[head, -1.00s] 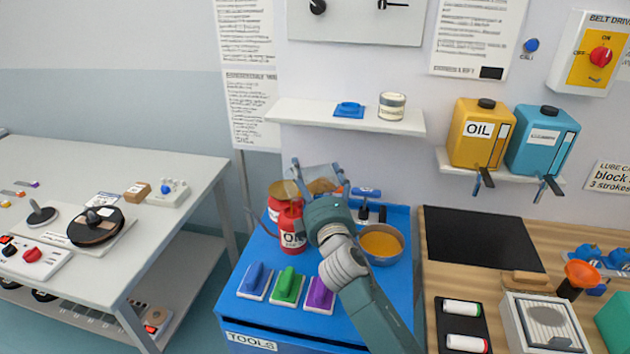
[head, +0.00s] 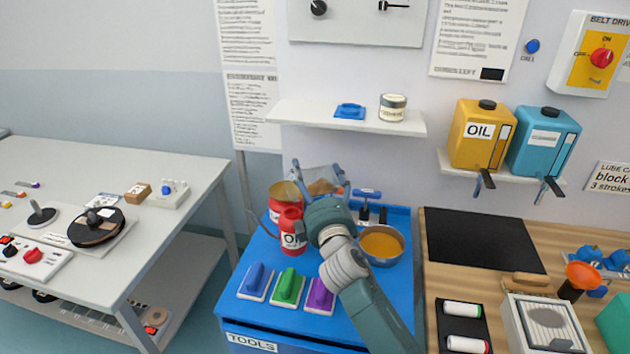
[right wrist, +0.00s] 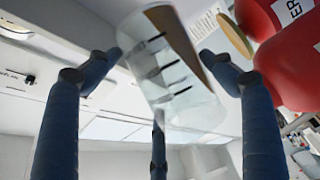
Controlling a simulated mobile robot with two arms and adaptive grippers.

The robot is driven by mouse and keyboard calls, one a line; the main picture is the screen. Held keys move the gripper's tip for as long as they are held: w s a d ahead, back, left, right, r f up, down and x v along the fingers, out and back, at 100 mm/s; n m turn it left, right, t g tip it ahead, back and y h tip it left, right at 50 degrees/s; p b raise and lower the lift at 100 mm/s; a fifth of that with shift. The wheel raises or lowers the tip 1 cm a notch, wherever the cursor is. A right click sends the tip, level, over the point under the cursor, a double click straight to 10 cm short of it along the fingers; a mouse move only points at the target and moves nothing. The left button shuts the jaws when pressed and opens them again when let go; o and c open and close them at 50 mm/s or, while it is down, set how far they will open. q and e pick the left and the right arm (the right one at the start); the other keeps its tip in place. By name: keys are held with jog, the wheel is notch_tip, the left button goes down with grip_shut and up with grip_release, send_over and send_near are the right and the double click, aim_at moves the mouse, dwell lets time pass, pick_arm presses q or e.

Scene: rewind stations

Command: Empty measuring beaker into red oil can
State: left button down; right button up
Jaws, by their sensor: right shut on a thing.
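A clear measuring beaker (head: 316,178) is held tilted in my right gripper (head: 319,180), above the blue tool cabinet top. In the right wrist view the beaker (right wrist: 172,78) has black marks and brown liquid toward its upper end; the fingers stand on either side of it. The red oil can (head: 291,237), its label partly hidden by my arm, stands upright just left of and below the gripper. Red surfaces (right wrist: 290,65) fill the right of the wrist view. I see no stream of liquid. My left gripper is out of view.
A wider red can (head: 281,194) with a yellowish top stands behind the oil can. A bowl of amber liquid (head: 381,244) is right of my arm. Blue, green and purple handled blocks (head: 288,287) line the cabinet front. A shelf (head: 300,112) hangs above.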

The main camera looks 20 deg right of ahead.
jog(key=shift+a+f+n+b, duration=0.15)
jog(key=shift+n+b, duration=0.25)
jog(key=shift+b, duration=0.3)
jog(key=shift+s+a+r+n+t+b, duration=0.1)
jog(key=shift+a+r+n+t+b, duration=0.25)
jog(key=shift+n+b, duration=0.3)
dwell(2.0)
jog(key=shift+d, duration=0.1)
